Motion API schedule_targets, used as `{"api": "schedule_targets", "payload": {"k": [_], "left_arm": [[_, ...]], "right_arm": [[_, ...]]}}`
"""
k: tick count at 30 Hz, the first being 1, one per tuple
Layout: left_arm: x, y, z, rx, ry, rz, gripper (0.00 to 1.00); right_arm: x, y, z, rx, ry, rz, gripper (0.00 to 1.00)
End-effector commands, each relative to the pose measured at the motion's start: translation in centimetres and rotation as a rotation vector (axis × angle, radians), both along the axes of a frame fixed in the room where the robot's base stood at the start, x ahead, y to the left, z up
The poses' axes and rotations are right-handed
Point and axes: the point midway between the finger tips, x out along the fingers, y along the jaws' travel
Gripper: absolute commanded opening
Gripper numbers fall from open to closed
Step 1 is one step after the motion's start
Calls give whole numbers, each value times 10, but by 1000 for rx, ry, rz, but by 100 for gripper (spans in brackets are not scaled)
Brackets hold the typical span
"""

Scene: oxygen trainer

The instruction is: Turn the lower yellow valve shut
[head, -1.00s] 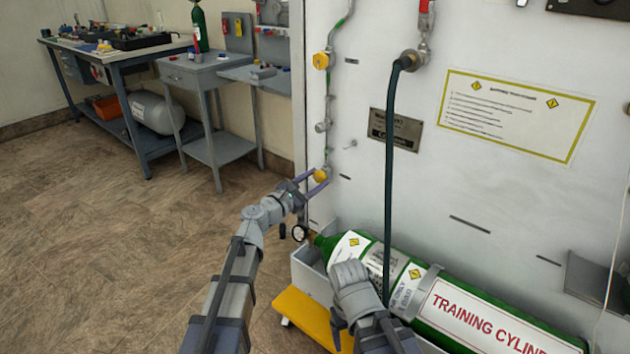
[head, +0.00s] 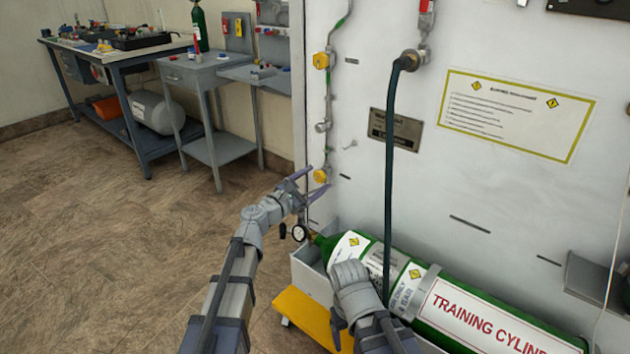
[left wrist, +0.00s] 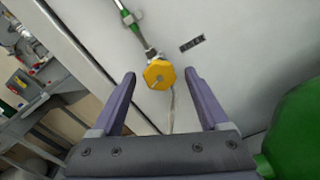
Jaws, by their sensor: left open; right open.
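The lower yellow valve (head: 321,175) is a small knob on the pipe at the left edge of the white panel. In the left wrist view the valve (left wrist: 159,76) shows as a yellow, many-sided knob with a central mark. My left gripper (head: 318,178) is open, its two fingers spread on either side of the knob. In the left wrist view there is a clear gap between each fingertip and the knob, which lies centred at the level of the tips. My right gripper (head: 337,322) is low in front of the green cylinder, mostly hidden by its own arm, and holds nothing visible.
An upper yellow valve (head: 321,60) sits higher on the same pipe. The green training cylinder (head: 470,318) with a gauge (head: 298,233) lies below right. A dark hose (head: 389,180) hangs down the panel. The floor to the left is open, with benches (head: 125,55) behind.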

Motion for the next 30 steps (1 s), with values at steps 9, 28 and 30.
{"api": "schedule_targets", "payload": {"k": [9, 28, 30], "left_arm": [[-34, 23, 0, 0, 0, 2, 78], [-62, 43, -1, 10, -2, -5, 78], [-65, 38, -4, 39, -7, -19, 78]], "right_arm": [[0, 0, 0, 0, 0, 0, 78], [0, 0, 0, 0, 0, 0, 78], [0, 0, 0, 0, 0, 0, 78]]}}
